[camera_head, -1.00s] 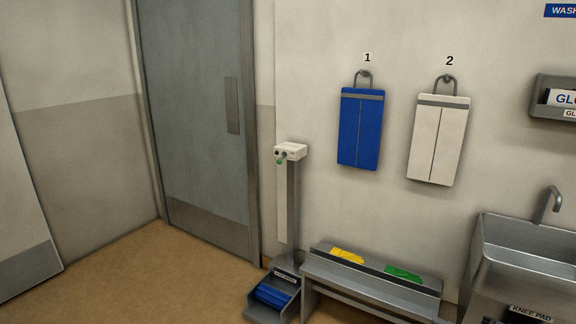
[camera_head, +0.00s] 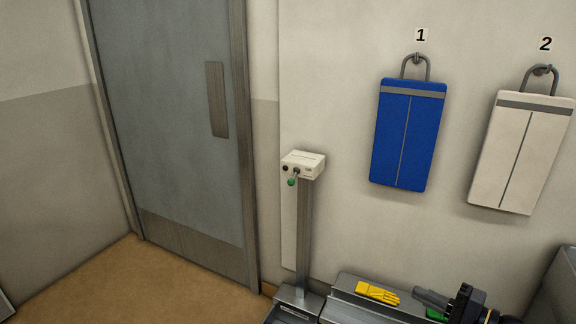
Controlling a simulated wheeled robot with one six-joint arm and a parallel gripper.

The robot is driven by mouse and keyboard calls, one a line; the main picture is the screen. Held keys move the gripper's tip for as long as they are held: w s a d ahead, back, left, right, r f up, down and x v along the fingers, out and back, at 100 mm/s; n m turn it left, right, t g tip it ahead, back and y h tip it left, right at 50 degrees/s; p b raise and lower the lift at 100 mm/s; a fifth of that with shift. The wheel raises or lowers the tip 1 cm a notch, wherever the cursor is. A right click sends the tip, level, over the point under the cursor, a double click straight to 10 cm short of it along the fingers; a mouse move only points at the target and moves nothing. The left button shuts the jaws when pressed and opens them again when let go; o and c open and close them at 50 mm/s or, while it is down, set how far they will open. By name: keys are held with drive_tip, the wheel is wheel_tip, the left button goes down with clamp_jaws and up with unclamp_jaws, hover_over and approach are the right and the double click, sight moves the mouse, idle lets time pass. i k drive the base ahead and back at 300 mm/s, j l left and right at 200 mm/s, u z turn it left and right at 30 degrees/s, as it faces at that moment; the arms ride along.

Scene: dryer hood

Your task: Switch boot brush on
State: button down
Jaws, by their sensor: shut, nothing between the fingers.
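The boot brush stand is a grey post (camera_head: 305,235) with a white control box (camera_head: 303,163) on top, close to the wall and right of the door. A small switch lever with a green tip (camera_head: 291,182) hangs at the box's front left, beside small dark round parts. The box's labels are too small to read. The stand's base (camera_head: 296,302) is cut off by the bottom edge, and its blue brush is out of view.
A grey bench (camera_head: 345,286) with yellow gloves (camera_head: 378,293) and a green item (camera_head: 434,314) is partly behind my gripper. The door (camera_head: 180,130) is shut. Floor before it is clear.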

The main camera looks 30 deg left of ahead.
sight(290, 182)
drive_tip(key=i+j, duration=0.2)
drive_tip(key=j, duration=0.15)
drive_tip(key=i+j, duration=0.2)
drive_tip(key=j, duration=0.2)
drive_tip(key=i+j, duration=0.2)
drive_tip(key=j, duration=0.15)
drive_tip(key=i+j, duration=0.2)
drive_tip(key=j, duration=0.2)
drive_tip(key=i+j, duration=0.2)
drive_tip(key=j, duration=0.15)
drive_tip(key=z, duration=0.05)
